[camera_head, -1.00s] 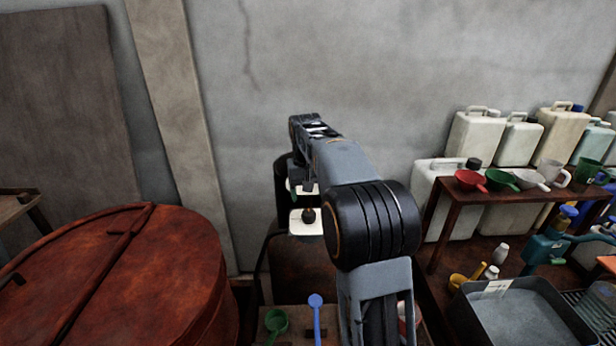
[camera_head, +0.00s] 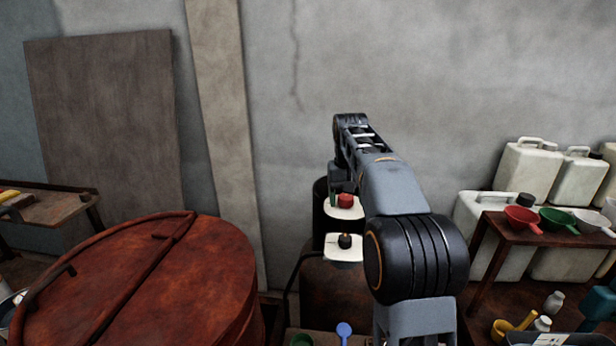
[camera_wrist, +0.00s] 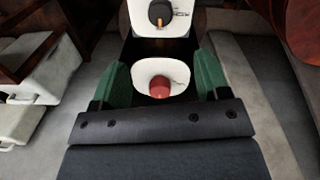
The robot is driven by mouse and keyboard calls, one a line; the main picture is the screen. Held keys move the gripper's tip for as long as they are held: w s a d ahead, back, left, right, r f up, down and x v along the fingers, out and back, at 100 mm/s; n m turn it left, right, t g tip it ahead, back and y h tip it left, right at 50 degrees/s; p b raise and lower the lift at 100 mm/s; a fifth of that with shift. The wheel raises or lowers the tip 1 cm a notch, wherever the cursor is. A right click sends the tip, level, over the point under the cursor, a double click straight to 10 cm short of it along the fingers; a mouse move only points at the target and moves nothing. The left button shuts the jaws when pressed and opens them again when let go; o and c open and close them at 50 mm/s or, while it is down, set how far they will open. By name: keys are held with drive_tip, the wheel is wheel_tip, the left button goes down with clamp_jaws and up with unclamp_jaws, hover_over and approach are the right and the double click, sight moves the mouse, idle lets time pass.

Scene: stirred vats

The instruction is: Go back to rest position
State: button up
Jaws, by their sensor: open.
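My gripper (camera_wrist: 161,72) is open and empty, with its green fingers spread apart in the wrist view. A red knob (camera_wrist: 160,87) on a white plate (camera_wrist: 144,70) shows between the fingers, and no finger appears to touch it. In the head view the red knob (camera_head: 345,200) sits just below and beside my gripper, partly clear of it. A black knob (camera_head: 345,241) on a second white plate (camera_head: 332,254) is nearer to me. That black knob is at the top of the wrist view (camera_wrist: 160,14). My arm hides part of the area to the right.
A large rusty red lidded vat (camera_head: 215,270) stands at left. A low wooden shelf (camera_head: 497,240) with a red scoop (camera_head: 522,217) and a green scoop (camera_head: 556,219) stands at right, before white jugs (camera_head: 527,170).

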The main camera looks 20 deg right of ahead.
drive_tip(key=f, duration=0.3)
drive_tip(key=shift+w+f+t, duration=0.3)
drive_tip(key=shift+f, duration=0.1)
drive_tip(key=shift+s+a+f, duration=0.35)
drive_tip(key=shift+s+f, duration=0.25)
drive_tip(key=shift+f, duration=0.2)
drive_tip(key=s+a+f+n+t, duration=0.1)
drive_tip(key=s+a, duration=0.3)
drive_tip(key=s, duration=0.7)
drive_tip(key=s+a+f+n+t, duration=0.1)
drive_tip(key=s+a+f+t, duration=0.2)
drive_tip(key=s, duration=0.8)
drive_tip(key=shift+s+a+f, duration=0.2)
drive_tip(key=shift+a, duration=0.95)
drive_tip(key=shift+d, duration=0.1)
